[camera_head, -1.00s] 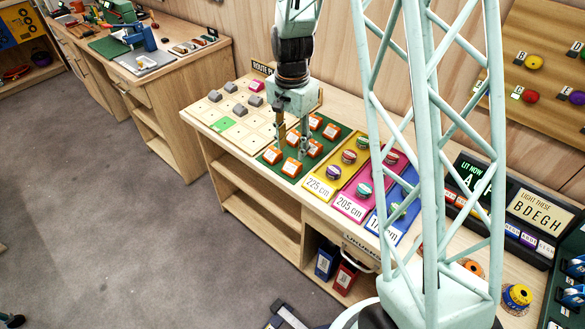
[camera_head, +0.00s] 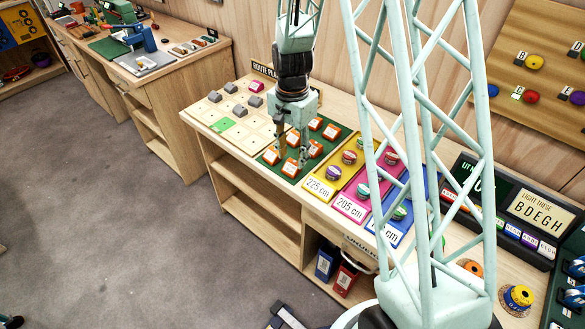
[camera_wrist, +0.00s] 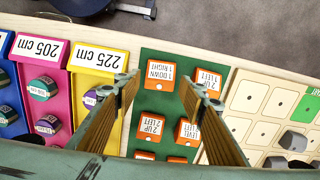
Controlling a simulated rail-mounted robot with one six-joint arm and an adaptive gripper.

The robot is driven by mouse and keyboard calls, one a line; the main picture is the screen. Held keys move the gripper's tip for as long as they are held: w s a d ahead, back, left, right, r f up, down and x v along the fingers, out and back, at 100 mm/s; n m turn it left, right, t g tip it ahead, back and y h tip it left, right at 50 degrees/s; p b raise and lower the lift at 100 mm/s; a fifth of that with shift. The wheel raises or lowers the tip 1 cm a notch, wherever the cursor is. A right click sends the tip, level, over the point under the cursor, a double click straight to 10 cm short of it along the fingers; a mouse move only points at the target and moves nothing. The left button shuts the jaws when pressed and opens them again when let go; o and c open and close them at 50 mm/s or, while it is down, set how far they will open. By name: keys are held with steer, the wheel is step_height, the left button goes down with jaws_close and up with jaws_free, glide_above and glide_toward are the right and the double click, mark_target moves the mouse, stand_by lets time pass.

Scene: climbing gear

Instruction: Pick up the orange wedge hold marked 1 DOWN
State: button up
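Several orange wedge holds with white labels stand on a green mat (camera_head: 268,164). In the wrist view, the front hold toward the yellow tray (camera_wrist: 160,75) reads "1 DOWN" with a second line that looks like "1 RIGHT"; this same hold (camera_head: 291,167) is at the front of the mat in the head view. Its neighbour (camera_wrist: 208,79) reads about "2 UP 1 LEFT". My gripper (camera_wrist: 160,84) is open and empty, pointing down over the mat, its fingertips on either side of the "1 DOWN" hold in the picture. My gripper (camera_head: 293,157) looks low in the head view; contact cannot be told.
Yellow (camera_head: 321,190), pink (camera_head: 350,209) and blue (camera_head: 386,235) trays with round holds lie beside the mat. A pale grid board (camera_head: 203,113) with grey blocks and a green square is on the other side. The table front edge is close to the mat.

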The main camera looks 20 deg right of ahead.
mark_target(292, 164)
steer(key=shift+w+d+f+b, duration=0.1)
steer(key=shift+f+b, duration=0.2)
steer(key=shift+f, duration=2.05)
steer(key=c, duration=0.6)
